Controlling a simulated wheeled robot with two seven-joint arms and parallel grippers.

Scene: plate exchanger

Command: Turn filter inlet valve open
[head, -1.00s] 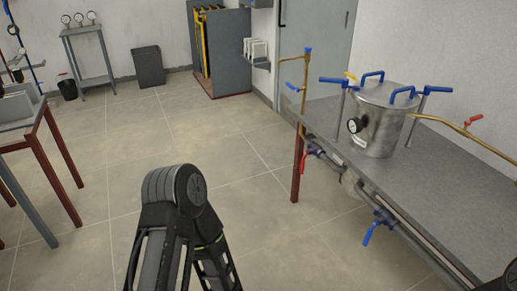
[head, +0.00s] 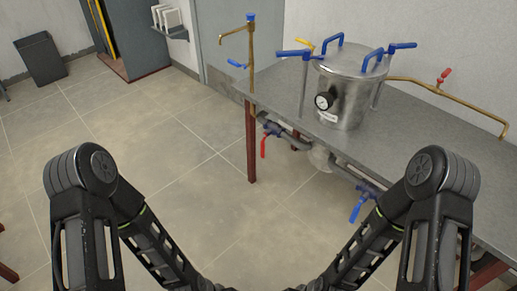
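Under the front edge of the metal table, a pipe run carries a valve with a red lever (head: 264,146) and, further right, a valve with a blue lever (head: 358,210). Both levers hang downward. A pale, clear bowl (head: 320,157), which looks like a filter, sits on the pipe between them. I cannot tell which of the two valves is the filter inlet. Both my arms show at the bottom with their elbows raised, apart from the valves. Neither gripper is in the picture.
A steel pot (head: 345,95) with blue clamps and a gauge stands on the table (head: 430,135). A brass tap (head: 250,50) rises at the table's left corner. A brass pipe with a red handle (head: 444,76) runs right. The tiled floor (head: 170,140) left of the table is clear.

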